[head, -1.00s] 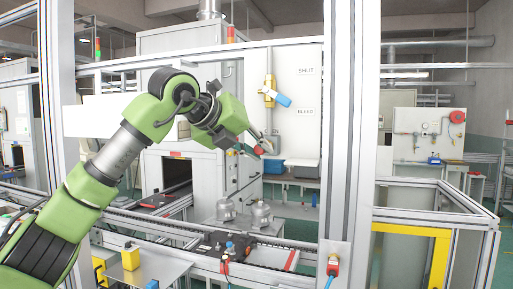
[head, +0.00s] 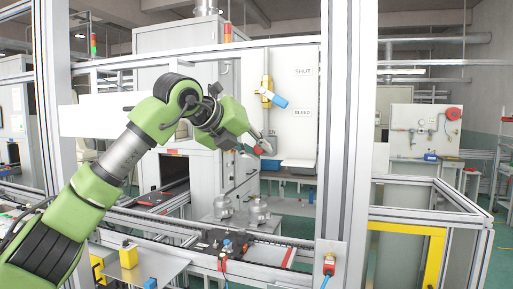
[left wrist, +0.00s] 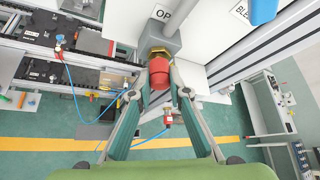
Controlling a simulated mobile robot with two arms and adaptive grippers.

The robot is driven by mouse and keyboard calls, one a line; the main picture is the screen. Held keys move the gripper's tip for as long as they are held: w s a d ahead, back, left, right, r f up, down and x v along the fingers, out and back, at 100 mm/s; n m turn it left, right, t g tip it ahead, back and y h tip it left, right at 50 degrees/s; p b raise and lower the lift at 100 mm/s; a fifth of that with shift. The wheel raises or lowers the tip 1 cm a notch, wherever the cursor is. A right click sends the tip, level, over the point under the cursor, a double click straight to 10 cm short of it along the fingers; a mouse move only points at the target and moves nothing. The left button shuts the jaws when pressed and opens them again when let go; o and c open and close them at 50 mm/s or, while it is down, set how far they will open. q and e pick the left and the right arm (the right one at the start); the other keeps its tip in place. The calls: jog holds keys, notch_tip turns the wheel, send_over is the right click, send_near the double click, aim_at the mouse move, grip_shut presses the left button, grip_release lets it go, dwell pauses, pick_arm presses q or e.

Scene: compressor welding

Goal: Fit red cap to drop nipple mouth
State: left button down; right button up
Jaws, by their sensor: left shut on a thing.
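A red cap (left wrist: 159,75) is pinched between the fingertips of my left gripper (left wrist: 160,88) in the left wrist view. Its upper end is close to a brass fitting, the drop nipple (left wrist: 161,53), under a grey block. I cannot tell whether cap and nipple touch or how far the cap is on. In the head view my left gripper (head: 262,148) holds the cap close to the white panel, below the brass valve (head: 267,92) with a blue handle. The fingers partly hide the cap. My right gripper is out of view.
Below are a conveyor (head: 190,231) and metal compressor shells (head: 257,212). A yellow-edged frame (head: 437,255) is at right.

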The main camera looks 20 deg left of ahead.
pick_arm(q)
jog(key=shift+w, duration=0.45)
dwell(0.4)
jog(key=c, duration=1.8)
grip_release()
jog(key=shift+c, duration=0.2)
jog(key=shift+s+r, duration=0.1)
jog(key=shift+s, duration=0.05)
jog(key=v, duration=1.1)
jog(key=shift+s+a, duration=0.15)
jog(key=shift+s, duration=0.15)
